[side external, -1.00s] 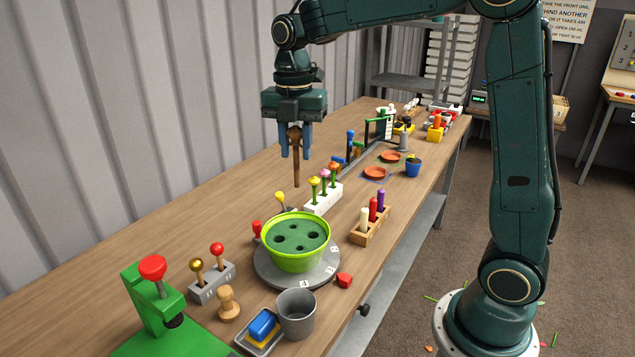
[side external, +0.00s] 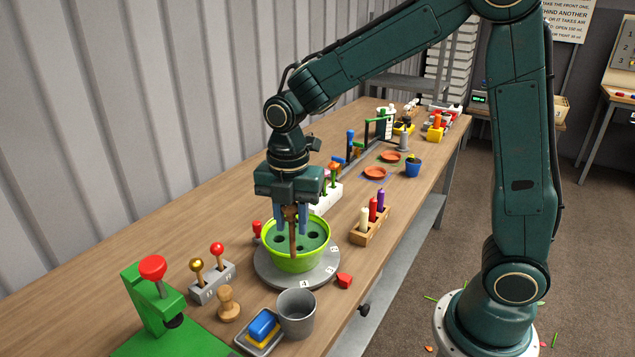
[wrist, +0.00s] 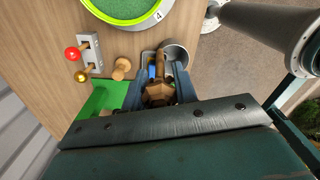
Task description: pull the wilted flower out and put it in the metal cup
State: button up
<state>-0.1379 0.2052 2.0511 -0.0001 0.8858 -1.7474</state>
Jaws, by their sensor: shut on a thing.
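My gripper (side external: 290,222) is shut on the brown wilted flower (side external: 292,243), which hangs with its stem down. In the side view the stem overlaps the near part of the green pot (side external: 297,262); I cannot tell its exact height above it. The pot's dark foam has several holes. The grey metal cup (side external: 297,316) stands upright on the table in front of the pot, and no flower shows in it. In the wrist view the flower head (wrist: 158,92) is between the fingers, and the cup (wrist: 176,54) is partly hidden beyond it.
The pot sits on a grey numbered turntable (side external: 262,268). A tray with a blue and yellow sponge (side external: 263,325) is beside the cup. A white rack holds tulips behind.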

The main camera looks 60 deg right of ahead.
jog(key=s+a+f, duration=0.1)
jog(key=s+f, duration=0.1)
jog(key=s+a+f, duration=0.1)
jog(key=f, duration=0.1)
jog(key=shift+s+a, duration=0.25)
jog(key=shift+a, duration=0.1)
jog(key=shift+f, duration=3)
jog(key=o, duration=1)
jog(key=shift+r, duration=0.15)
